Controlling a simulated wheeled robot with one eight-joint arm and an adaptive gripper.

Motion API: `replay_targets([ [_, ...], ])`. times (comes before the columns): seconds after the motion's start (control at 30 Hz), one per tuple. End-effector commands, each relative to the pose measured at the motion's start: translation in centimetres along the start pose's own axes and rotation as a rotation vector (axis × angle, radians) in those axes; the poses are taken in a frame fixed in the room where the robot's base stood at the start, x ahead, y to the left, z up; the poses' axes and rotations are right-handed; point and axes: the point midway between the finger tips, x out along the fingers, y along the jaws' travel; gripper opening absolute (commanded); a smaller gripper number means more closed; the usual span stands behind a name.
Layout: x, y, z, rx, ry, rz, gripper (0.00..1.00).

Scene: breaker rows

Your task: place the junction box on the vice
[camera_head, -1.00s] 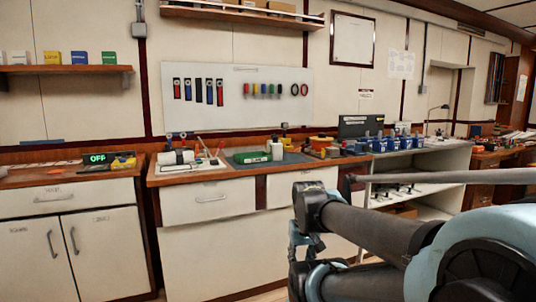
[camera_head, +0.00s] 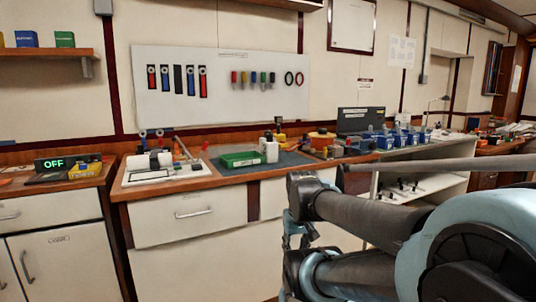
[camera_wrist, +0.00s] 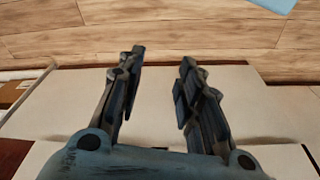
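My gripper (camera_wrist: 160,80) is open and empty in the wrist view, with its two dark fingers apart over a pale cabinet surface and the wooden floor. In the head view it is mostly hidden beside my arm, in front of the workbench. I cannot pick out the junction box for sure. A white boxy item (camera_head: 269,149) stands by a green tray (camera_head: 241,159) on the bench. I cannot make out the vice with certainty; dark and coloured items crowd the bench's right part.
The wooden workbench (camera_head: 222,180) has white drawers below. A white tray (camera_head: 165,171) with tools lies at its left. Blue bins (camera_head: 398,139) stand on a shelf unit at right. A display reading OFF (camera_head: 54,164) sits on the left cabinet. Tools hang on the wall board (camera_head: 222,84).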

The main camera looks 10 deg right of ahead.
Motion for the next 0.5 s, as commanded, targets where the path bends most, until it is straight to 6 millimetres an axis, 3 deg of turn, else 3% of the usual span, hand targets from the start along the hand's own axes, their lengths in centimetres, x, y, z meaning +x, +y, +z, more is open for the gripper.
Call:
replay_targets([
  [0.17, 0.0, 0.0, 0.0, 0.0, 0.0, 0.0, 0.33],
  [0.27, -0.3, -0.1, 0.3, 0.005, 0.008, -0.003, 0.51],
  [0.33, -0.8, -0.4, 0.3, 0.029, 0.022, -0.019, 0.53],
  [0.5, -1.8, -2.6, -3.5, 0.218, 0.075, -0.146, 0.53],
])
